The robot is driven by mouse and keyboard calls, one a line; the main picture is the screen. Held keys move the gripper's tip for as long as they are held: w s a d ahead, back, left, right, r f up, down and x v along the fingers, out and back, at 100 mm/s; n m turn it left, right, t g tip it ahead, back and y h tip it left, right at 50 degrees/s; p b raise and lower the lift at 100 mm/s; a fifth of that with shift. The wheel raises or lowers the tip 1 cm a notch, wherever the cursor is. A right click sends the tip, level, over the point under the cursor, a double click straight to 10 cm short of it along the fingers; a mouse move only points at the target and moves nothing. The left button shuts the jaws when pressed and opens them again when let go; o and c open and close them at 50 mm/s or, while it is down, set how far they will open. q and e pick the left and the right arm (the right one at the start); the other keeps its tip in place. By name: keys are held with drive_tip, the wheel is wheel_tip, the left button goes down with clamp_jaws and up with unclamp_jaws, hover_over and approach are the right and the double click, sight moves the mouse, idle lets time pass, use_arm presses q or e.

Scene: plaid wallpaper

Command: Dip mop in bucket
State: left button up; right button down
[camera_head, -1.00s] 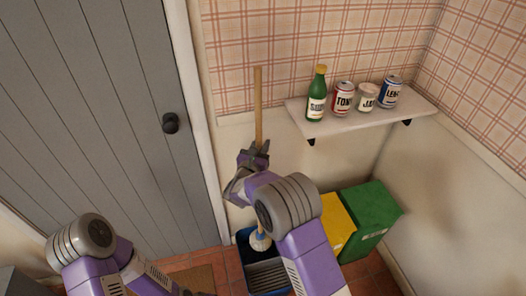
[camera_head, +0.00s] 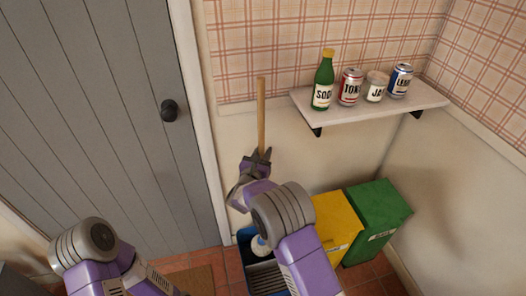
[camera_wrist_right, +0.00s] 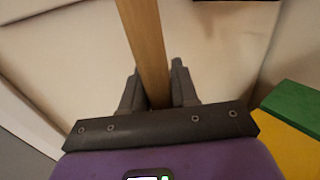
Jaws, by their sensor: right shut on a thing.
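My right gripper (camera_head: 260,157) is shut on the wooden handle of the mop (camera_head: 261,110). In the right wrist view the handle (camera_wrist_right: 147,45) runs between the two dark fingers (camera_wrist_right: 158,95). The mop stands nearly upright. Its pale head (camera_head: 259,247) shows low down, within the outline of the blue bucket (camera_head: 242,236). My right arm hides part of the head and bucket, so I cannot tell whether the head touches the bottom. My left arm comes in at the lower left, and its gripper is out of view.
A yellow bin (camera_head: 336,222) and a green bin (camera_head: 380,219) stand right of the bucket. A wall shelf (camera_head: 425,102) above holds a green bottle (camera_head: 323,82), two cans and a jar. A grey door (camera_head: 120,150) is at the left. A brown mat (camera_head: 193,279) lies on the tiled floor.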

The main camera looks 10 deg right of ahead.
use_arm(q)
drive_tip(key=shift+f+b, duration=0.75)
drive_tip(key=shift+f, duration=0.3)
use_arm(e)
wheel_tip(320, 180, down, 16)
drive_tip(key=shift+f, duration=0.75)
idle(1.8)
drive_tip(key=shift+r, duration=0.1)
use_arm(q)
drive_tip(key=shift+r+p, duration=0.85)
drive_tip(key=shift+p, duration=0.05)
use_arm(e)
drive_tip(key=shift+r, duration=1.45)
